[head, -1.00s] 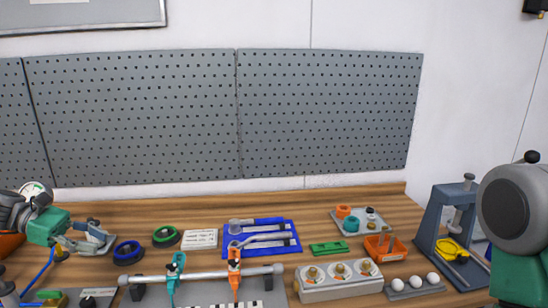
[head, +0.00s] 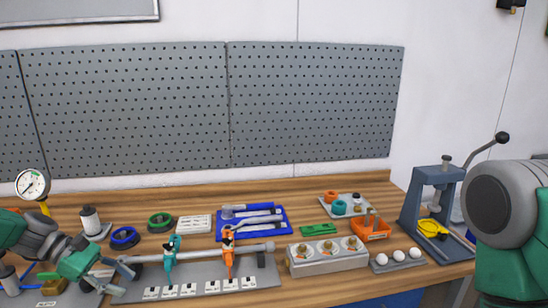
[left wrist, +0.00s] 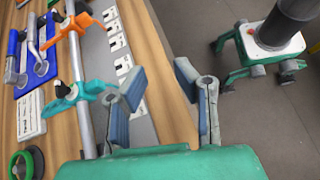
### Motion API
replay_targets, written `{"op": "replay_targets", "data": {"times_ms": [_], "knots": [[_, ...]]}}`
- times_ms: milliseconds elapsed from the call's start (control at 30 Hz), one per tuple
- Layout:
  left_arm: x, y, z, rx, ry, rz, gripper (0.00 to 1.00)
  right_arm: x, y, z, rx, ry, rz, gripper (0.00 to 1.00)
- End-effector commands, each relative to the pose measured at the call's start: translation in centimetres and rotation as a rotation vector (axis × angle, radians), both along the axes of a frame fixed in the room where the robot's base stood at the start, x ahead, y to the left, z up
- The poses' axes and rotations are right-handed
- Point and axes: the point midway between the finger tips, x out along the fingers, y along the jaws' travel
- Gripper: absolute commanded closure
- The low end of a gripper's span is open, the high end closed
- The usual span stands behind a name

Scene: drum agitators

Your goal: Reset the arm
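My left arm, grey and green, comes in low at the left of the head view. Its gripper (head: 119,279) is near the left end of a grey rail (head: 200,254). In the left wrist view the two blue-grey fingers (left wrist: 157,88) stand apart with nothing between them, above the bench's front edge. The rail carries a teal clamp (head: 170,254) and an orange clamp (head: 228,250); both also show left of the fingers in the wrist view. I cannot tell whether a finger touches the rail. My right arm (head: 508,205) fills the right edge; its gripper is out of view.
A pressure gauge (head: 33,185) stands at the far left. Blue tray (head: 221,234), grey knob box (head: 326,265), orange bin (head: 381,235) and a lever press (head: 433,195) stand on the wooden bench.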

Motion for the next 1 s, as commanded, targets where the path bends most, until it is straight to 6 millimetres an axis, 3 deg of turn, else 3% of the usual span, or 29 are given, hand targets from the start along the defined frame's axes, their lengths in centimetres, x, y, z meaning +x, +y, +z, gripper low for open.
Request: {"op": "replay_targets", "data": {"times_ms": [167, 267, 400, 533, 600, 733, 833, 1000], "knots": [[-2.7, -4.6, -8.4, 0.165, -0.045, -0.133, 0.74, -0.1, 0.0, -2.5, 0.000, 0.001, 0.000, 0.60], [-6.1, -7.4, -14.6, 0.297, -0.098, -0.267, 0.74, -0.1, 0.0, -4.3, 0.000, 0.001, 0.000, 0.60], [-12.6, -9.9, -23.1, 0.491, -0.210, -0.520, 0.74, -0.1, 0.0, -7.1, 0.000, 0.001, 0.000, 0.60], [-19.9, -10.4, -29.5, 0.650, -0.353, -0.824, 0.74, -0.1, 0.0, -10.0, 0.000, 0.001, 0.000, 0.60], [-23.4, -10.1, -31.6, 0.713, -0.436, -0.989, 0.74, -0.1, 0.0, -11.3, 0.000, 0.001, 0.000, 0.60], [-28.0, -9.2, -33.4, 0.786, -0.577, -1.247, 0.74, -0.1, 0.0, -13.2, 0.000, 0.001, 0.000, 0.60], [-30.0, -8.7, -33.6, 0.811, -0.655, -1.376, 0.74, -0.1, 0.0, -14.1, 0.000, 0.001, 0.000, 0.60], [-31.1, -8.4, -33.3, 0.827, -0.715, -1.463, 0.74, -0.1, 0.0, -14.4, 0.000, 0.001, 0.000, 0.60]]}}
